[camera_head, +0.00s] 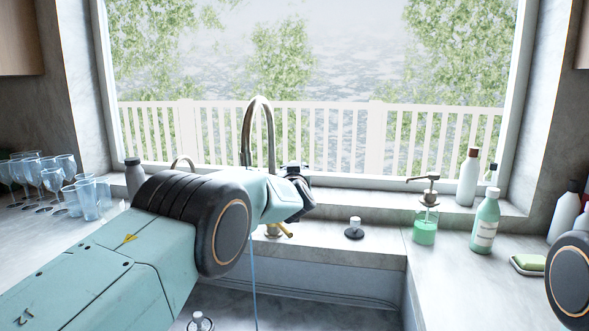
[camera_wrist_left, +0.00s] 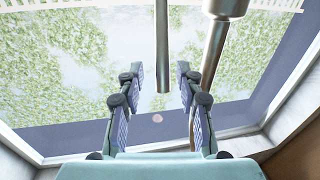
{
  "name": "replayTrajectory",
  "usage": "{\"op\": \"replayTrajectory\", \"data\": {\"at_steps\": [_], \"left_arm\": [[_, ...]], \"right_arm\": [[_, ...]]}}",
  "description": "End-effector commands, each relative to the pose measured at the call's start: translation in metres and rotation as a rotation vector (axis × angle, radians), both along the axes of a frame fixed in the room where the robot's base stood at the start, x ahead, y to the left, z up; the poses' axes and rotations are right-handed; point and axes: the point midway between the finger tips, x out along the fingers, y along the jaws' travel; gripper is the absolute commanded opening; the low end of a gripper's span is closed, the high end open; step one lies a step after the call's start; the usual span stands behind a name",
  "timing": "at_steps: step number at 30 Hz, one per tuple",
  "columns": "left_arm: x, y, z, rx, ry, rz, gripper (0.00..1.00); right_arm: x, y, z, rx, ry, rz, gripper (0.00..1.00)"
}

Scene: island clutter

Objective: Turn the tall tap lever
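The tall tap (camera_head: 262,100) stands behind the sink, its curved metal neck rising in front of the window. A short brass-coloured lever (camera_head: 285,230) shows low at its base, partly hidden by my left arm. My left gripper (camera_head: 300,190) is just right of the neck. In the left wrist view, the gripper (camera_wrist_left: 158,98) is open, its dark padded fingers spread. A slim metal rod (camera_wrist_left: 163,50) ends between them in the picture, with a thicker metal pipe (camera_wrist_left: 217,50) to its right. I cannot tell which tap parts these are, or any contact. My right gripper is out of view.
Several glasses (camera_head: 50,175) stand on the left counter. A green soap dispenser (camera_head: 425,228), a pale green bottle (camera_head: 485,222) and a soap dish (camera_head: 528,265) stand right. A small dark-based fitting (camera_head: 354,229) sits on the ledge. The sink (camera_head: 340,305) lies below my left arm.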

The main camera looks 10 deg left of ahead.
Motion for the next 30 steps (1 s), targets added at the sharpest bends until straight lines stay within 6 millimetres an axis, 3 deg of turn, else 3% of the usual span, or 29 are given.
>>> {"op": "replayTrajectory", "data": {"at_steps": [9, 22, 30], "left_arm": [[0.012, 0.003, -0.001, -0.001, -0.001, -0.002, 0.36], [0.014, 0.003, 0.000, 0.000, -0.001, -0.004, 0.36], [0.014, 0.003, 0.000, 0.000, -0.001, -0.004, 0.13]], "right_arm": [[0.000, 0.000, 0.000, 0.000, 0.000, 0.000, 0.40], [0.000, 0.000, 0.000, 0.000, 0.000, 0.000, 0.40], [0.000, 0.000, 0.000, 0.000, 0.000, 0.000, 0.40]]}}
